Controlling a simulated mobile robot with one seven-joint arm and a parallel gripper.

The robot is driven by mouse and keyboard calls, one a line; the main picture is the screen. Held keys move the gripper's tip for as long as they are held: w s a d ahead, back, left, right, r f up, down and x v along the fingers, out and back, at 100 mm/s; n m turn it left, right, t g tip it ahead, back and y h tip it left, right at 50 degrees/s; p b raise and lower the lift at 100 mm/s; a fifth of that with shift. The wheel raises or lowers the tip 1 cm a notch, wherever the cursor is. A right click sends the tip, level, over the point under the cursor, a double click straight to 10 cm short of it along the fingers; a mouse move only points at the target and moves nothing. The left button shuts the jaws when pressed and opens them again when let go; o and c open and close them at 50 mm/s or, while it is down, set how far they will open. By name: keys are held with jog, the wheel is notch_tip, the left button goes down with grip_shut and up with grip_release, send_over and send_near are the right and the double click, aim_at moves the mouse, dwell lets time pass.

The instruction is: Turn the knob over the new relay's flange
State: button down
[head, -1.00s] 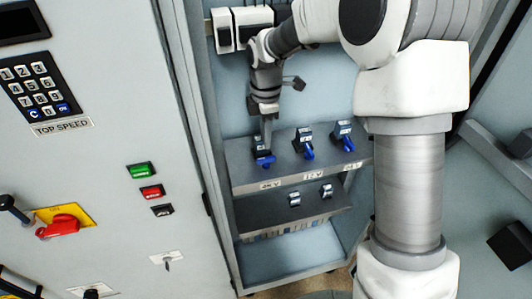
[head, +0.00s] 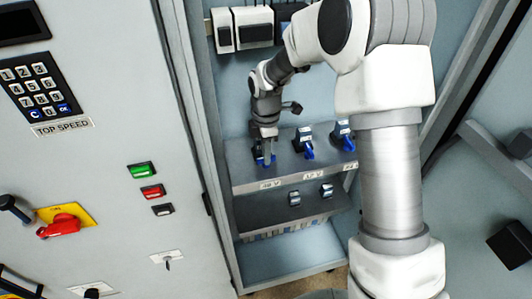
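Three dark relays with blue knobs stand in a row on the grey shelf (head: 238,166) inside the cabinet. The left relay's blue knob (head: 259,159) is largely hidden behind my gripper (head: 267,160). The middle relay's knob (head: 309,152) and the right relay's knob (head: 349,145) are in plain sight, both slanting down. My gripper points down at the left relay, its fingertips at or touching the knob. Whether the fingers are closed on it is too small to tell. The flange under the left knob cannot be made out. Nothing marks which relay is new.
A lower ledge (head: 270,214) carries two small switches (head: 295,198). White units (head: 250,26) hang on the cabinet's back wall above. At left, a door panel (head: 110,190) holds a keypad (head: 42,84), buttons and a red rotary handle (head: 60,226).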

jog(key=shift+m, duration=0.3)
jog(key=m+b, duration=0.1)
jog(key=m, duration=0.3)
jog(key=shift+m+b, duration=0.3)
jog(key=shift+b, duration=0.1)
jog(key=m+b, duration=0.1)
jog(key=m, duration=0.4)
jog(key=shift+m, duration=0.3)
jog(key=m+b, duration=0.1)
jog(key=m, duration=0.2)
jog(key=shift+m, duration=2)
jog(key=c, duration=1.2)
grip_release()
jog(key=shift+o, duration=0.2)
